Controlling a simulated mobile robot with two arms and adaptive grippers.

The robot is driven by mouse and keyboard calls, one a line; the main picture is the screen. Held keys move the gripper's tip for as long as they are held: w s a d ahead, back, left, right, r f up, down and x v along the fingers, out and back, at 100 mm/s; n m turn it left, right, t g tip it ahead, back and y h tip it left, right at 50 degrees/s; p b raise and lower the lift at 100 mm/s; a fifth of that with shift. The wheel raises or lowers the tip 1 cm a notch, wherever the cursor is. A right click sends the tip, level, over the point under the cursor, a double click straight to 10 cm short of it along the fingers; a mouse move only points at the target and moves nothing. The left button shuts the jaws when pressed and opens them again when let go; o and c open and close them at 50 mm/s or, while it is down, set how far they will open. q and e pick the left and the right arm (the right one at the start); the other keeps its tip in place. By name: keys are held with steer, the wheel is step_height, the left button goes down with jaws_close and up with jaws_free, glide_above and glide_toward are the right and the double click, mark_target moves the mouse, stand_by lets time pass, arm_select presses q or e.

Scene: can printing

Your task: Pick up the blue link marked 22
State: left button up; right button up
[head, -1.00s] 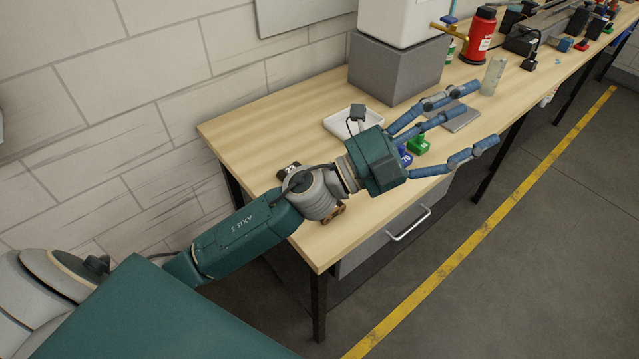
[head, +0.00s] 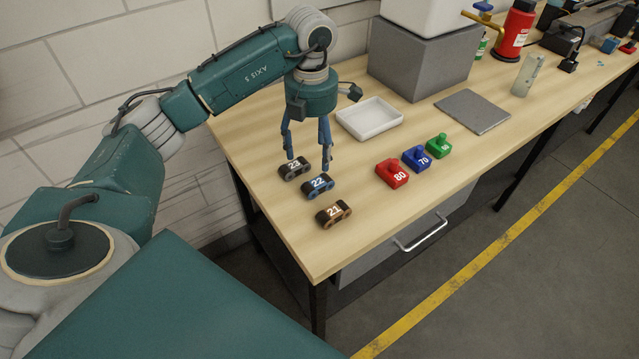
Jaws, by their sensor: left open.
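The blue link marked 22 (head: 318,187) lies on the wooden table, the middle one of a row of three links. A black link marked 23 (head: 294,170) lies behind it, and a brown link marked 21 (head: 333,213) in front. My left gripper (head: 308,160) points down above the back of the row, with its blue fingers apart. Its fingertips are close to links 23 and 22. I cannot tell whether they touch either one. Nothing shows between the fingers. My right gripper is not in view.
Red block 80 (head: 392,173), blue block 70 (head: 416,159) and a green block (head: 438,146) stand right of the links. A white tray (head: 369,119) and a grey plate (head: 472,111) lie behind. The table's front edge is close to link 21.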

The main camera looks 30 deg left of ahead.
mark_target(316, 180)
arm_select(q)
step_height(316, 180, down, 3)
steer(key=shift+f+p, duration=0.2)
steer(key=shift+p, duration=0.1)
steer(key=f, duration=0.1)
steer(key=f+p, duration=0.1)
steer(key=f, duration=0.1)
steer(key=d+f+p, duration=0.1)
steer(key=shift+s+f, duration=0.15)
steer(key=shift+f, duration=0.25)
steer(key=shift+a+f, duration=0.1)
steer(key=shift+f, duration=0.25)
steer(key=c, duration=1.3)
steer(key=shift+r, duration=0.1)
